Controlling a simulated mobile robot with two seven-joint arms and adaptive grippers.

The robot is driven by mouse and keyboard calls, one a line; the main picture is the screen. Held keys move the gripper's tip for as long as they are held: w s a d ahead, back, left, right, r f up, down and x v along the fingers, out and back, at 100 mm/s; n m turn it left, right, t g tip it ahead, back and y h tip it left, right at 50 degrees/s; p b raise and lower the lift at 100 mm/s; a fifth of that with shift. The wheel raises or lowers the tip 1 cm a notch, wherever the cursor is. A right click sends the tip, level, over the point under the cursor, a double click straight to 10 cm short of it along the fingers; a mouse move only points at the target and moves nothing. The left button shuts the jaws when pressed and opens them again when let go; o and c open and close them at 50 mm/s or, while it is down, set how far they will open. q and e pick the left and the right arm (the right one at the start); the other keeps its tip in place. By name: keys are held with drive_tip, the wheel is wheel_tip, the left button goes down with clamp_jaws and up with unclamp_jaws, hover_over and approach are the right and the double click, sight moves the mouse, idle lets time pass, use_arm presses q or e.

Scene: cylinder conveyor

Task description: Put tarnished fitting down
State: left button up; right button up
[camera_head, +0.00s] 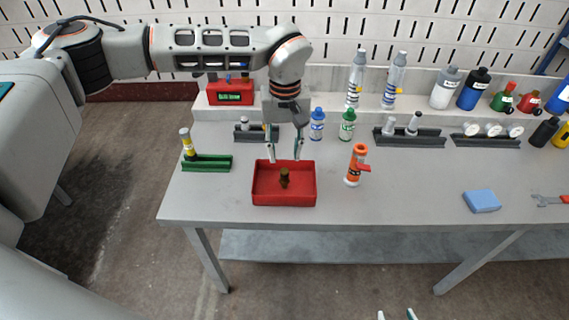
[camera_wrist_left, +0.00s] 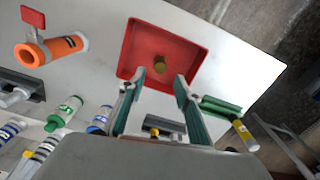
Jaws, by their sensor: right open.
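The tarnished fitting (camera_head: 284,178), small and dark brown-gold, stands in the red tray (camera_head: 256,196) near the front left of the bench. The left wrist view shows the fitting (camera_wrist_left: 160,63) against the floor of the red tray (camera_wrist_left: 127,49). My left gripper (camera_head: 284,158) points down over the tray's back edge, its fingers apart with nothing between them. In the left wrist view, the fingers of my left gripper (camera_wrist_left: 160,80) spread on either side below the fitting, clear of it. Only the fingertips of my right gripper (camera_head: 397,315) show at the bottom edge, apart and empty.
An orange cylinder with a red handle (camera_head: 355,165) stands just right of the tray. A green rack (camera_head: 208,163) is at left. Blue (camera_head: 317,124) and green (camera_head: 347,125) bottles stand behind. The bench front between the orange cylinder and blue block (camera_head: 482,201) is clear.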

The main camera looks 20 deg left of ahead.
sight(285, 171)
use_arm(q)
drive_tip(key=shift+r, duration=2.2)
